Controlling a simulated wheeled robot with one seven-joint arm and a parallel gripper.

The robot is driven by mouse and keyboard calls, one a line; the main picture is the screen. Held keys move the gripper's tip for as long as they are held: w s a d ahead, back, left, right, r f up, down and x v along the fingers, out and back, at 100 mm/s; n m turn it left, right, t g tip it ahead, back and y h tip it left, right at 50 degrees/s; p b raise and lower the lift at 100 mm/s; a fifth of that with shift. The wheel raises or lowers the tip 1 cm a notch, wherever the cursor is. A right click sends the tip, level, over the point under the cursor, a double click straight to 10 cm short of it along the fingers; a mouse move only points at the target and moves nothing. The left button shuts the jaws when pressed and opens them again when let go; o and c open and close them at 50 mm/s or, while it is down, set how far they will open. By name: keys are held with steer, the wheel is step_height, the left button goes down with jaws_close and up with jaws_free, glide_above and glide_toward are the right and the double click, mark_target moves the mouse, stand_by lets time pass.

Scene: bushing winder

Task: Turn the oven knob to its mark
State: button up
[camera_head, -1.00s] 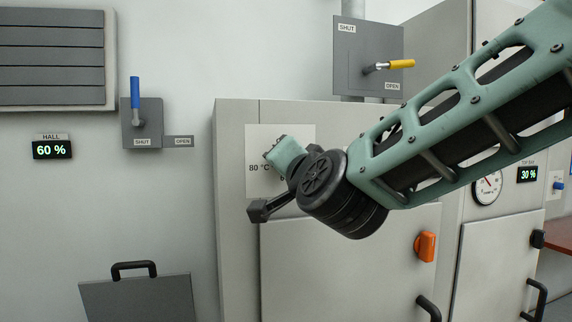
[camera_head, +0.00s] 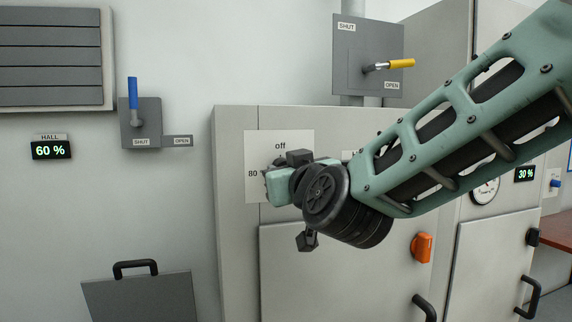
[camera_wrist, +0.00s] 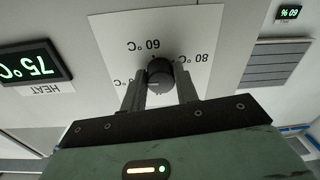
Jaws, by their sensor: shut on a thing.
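The oven knob (camera_wrist: 159,70) is a dark round knob on a white dial plate (camera_wrist: 205,45), seen upside down in the wrist view. My gripper (camera_wrist: 161,80) has one finger on each side of the knob and is shut on it. The plate shows "60 °C", "80 °C" and another partly hidden temperature label. A pale line shows on the knob; its exact heading is hard to tell. In the head view the plate (camera_head: 300,143) reads "off" at the top and "80" at the left, and my gripper and wrist hide the knob.
A green display (camera_wrist: 30,62) labelled HEAT reads 75 °C. An orange switch (camera_head: 422,247) sits on the cabinet door (camera_head: 340,285). Levers with blue (camera_head: 133,93) and yellow (camera_head: 401,63) handles stand on the wall and above the cabinet. A black-handled panel (camera_head: 140,300) stands lower left.

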steer(key=shift+r+n+g+p, duration=0.1)
steer(key=shift+n+g+p, duration=0.2)
steer(key=shift+n+p, duration=6.85)
steer(key=n+b, duration=0.3)
steer(key=n, duration=0.1)
steer(key=shift+b, duration=0.4)
steer(key=o, duration=1)
steer(key=shift+s+d, duration=0.1)
steer(key=b+v, duration=0.3)
steer(key=v, duration=0.5)
steer(key=b+v, duration=0.2)
steer(key=v, duration=0.7)
steer(key=shift+s+b, duration=0.2)
steer(key=shift+b, duration=0.2)
